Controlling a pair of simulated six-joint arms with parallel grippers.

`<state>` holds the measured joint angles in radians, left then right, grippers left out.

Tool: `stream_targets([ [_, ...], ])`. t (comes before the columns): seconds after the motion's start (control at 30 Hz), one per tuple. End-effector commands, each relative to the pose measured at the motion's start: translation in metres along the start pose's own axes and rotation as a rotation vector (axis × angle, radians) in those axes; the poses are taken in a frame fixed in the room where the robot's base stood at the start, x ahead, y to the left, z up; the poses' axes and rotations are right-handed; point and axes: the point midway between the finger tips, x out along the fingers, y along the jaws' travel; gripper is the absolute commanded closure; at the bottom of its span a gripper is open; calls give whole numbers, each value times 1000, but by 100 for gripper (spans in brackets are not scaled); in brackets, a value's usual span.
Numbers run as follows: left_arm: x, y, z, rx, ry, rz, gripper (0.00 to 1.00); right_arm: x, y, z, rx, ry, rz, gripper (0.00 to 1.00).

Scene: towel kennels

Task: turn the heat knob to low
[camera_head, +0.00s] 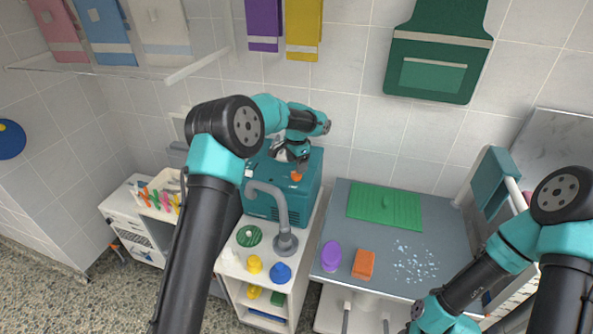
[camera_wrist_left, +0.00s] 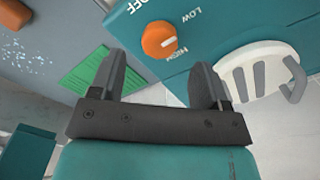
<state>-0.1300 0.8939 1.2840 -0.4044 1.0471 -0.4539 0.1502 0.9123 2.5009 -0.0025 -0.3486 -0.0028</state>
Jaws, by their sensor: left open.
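The heat knob (camera_wrist_left: 159,39) is orange and round, on the teal face of a box-shaped unit (camera_head: 262,205). OFF, LOW and HIGH are printed around it in the left wrist view. A pale mark on the knob appears to face the HIGH label. The knob also shows in the head view (camera_head: 297,176), just below my left gripper (camera_head: 293,157). In the left wrist view my left gripper (camera_wrist_left: 160,72) is open, with nothing between its fingers. The knob lies ahead of the fingertips, apart from them. My right arm is at the lower right, its fingers out of frame.
The grey table (camera_head: 390,275) holds a green mat (camera_head: 385,207), a purple item (camera_head: 331,254) and an orange block (camera_head: 363,264). A white vent (camera_wrist_left: 235,82) is beside the knob.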

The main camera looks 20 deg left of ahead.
Motion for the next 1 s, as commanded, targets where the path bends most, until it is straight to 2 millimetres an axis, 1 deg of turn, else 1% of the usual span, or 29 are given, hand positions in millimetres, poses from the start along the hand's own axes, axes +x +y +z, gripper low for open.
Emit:
stream_targets([
  [0.03, -11, 0, 0, 0, 2, -2, 30, 0, 0, 0, 0, 0, 0, 57],
  [0.4, -83, 0, -1, 0, 4, -2, 30, 0, 0, 0, 0, 0, 0, 57],
  [0.6, -114, 0, 0, -1, 2, 0, 30, 0, 0, 0, 0, 0, 0, 57],
  [0.7, -123, 0, 0, 0, 2, 0, 30, 0, 0, 0, 0, 0, 0, 57],
  [0.8, -127, 0, 0, 0, 0, 1, 30, 0, 0, 0, 0, 0, 0, 57],
  [1.0, -128, 0, 0, 0, 0, 1, 30, 0, 0, 0, 0, 0, 0, 57],
])
